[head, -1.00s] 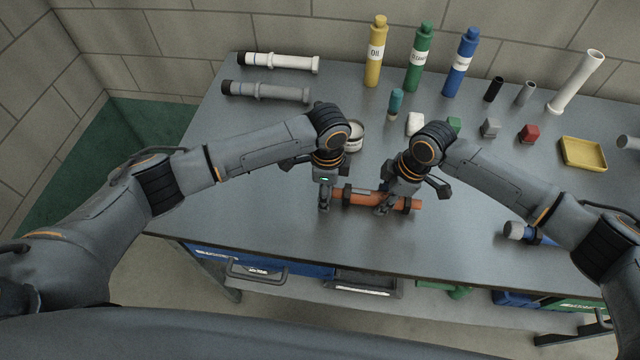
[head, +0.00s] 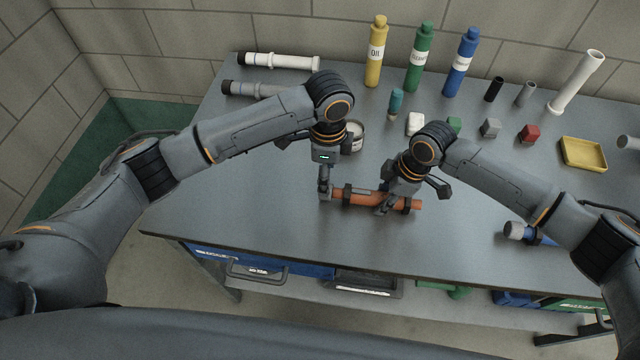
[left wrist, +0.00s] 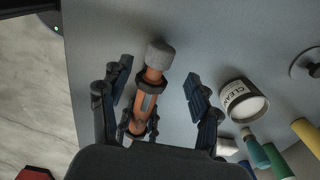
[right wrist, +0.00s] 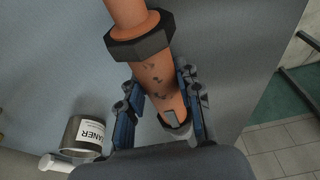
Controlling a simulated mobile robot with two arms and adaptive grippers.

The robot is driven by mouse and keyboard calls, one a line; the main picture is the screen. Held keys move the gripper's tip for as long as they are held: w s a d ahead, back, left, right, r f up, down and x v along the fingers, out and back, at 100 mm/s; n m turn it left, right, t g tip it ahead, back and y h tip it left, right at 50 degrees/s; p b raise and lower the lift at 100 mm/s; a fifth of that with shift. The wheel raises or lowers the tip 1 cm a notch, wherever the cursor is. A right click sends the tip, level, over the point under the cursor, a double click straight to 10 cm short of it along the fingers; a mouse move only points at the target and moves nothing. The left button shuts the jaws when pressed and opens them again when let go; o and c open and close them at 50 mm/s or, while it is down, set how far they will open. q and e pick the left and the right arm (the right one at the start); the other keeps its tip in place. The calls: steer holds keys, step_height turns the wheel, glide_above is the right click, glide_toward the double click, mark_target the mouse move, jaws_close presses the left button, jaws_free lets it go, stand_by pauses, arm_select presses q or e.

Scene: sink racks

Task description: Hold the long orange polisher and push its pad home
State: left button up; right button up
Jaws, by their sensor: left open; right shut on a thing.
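The long orange polisher (head: 362,199) lies roughly level at the front middle of the table, with dark collars around its body. My right gripper (head: 385,207) is shut on it right of its middle; the right wrist view shows the orange body (right wrist: 160,82) between the fingers. The grey pad (left wrist: 160,55) is at the polisher's left end in the head view. My left gripper (head: 325,192) is open above that end. In the left wrist view its fingers stand wide apart on either side of the polisher, clear of it. How fully the pad is seated I cannot tell.
A white cleaner tin (head: 354,137) stands behind my left gripper. A blue tool (head: 530,233) with a pale end lies at right. Bottles, small blocks, a yellow tray (head: 583,152) and pale tubes stand farther back. The left front of the table is clear.

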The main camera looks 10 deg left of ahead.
steer(key=o, duration=1.2)
steer(key=shift+r, duration=0.1)
steer(key=v, duration=1.1)
steer(key=shift+d+r, duration=0.1)
steer(key=shift+r, duration=0.25)
